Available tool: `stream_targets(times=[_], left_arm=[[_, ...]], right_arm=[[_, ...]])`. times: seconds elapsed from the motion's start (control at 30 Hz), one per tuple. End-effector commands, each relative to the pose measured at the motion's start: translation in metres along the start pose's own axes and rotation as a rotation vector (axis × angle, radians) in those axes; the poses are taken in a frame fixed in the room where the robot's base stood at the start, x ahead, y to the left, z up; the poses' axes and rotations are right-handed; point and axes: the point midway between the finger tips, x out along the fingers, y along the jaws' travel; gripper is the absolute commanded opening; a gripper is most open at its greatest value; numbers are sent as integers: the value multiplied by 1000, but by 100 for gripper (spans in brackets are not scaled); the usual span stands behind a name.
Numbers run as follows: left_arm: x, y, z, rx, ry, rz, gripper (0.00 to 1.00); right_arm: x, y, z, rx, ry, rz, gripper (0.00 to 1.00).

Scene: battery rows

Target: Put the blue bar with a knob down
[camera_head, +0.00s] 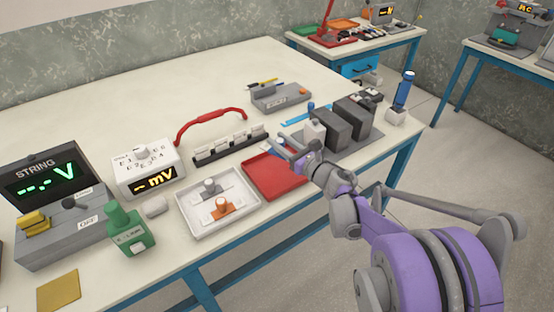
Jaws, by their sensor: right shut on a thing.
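My right gripper (284,144) reaches in from the right, over the far edge of the red tray (274,178). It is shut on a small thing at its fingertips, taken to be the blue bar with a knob. The fingers hide most of it, and its knob cannot be made out. The white tray (190,227) left of the red one holds a grey bar with a knob (210,188) and an orange bar with a knob (222,208). The red tray's visible surface is empty. My left gripper is not in view.
Dark grey blocks (345,124) stand close right of my gripper, with a blue strip (297,118) behind it. A black rack with white pieces (230,144), a red handle (210,122) and a mV meter (148,168) stand left. The table's back left is clear.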

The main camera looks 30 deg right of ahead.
Motion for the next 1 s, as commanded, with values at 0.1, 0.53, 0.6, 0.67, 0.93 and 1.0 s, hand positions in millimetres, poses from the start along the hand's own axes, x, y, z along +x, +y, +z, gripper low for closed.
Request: stream_targets(times=[0.1,0.53,0.6,0.67,0.93,1.0], left_arm=[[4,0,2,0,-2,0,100],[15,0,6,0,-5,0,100],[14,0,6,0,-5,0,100],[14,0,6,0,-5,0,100],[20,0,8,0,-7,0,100],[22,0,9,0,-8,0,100]], right_arm=[[0,0,-14,0,0,0,0],[0,0,-52,0,0,0,0],[0,0,-52,0,0,0,0],[0,0,-51,0,0,0,0],[0,0,-59,0,0,0,0],[0,0,-62,0,0,0,0]])
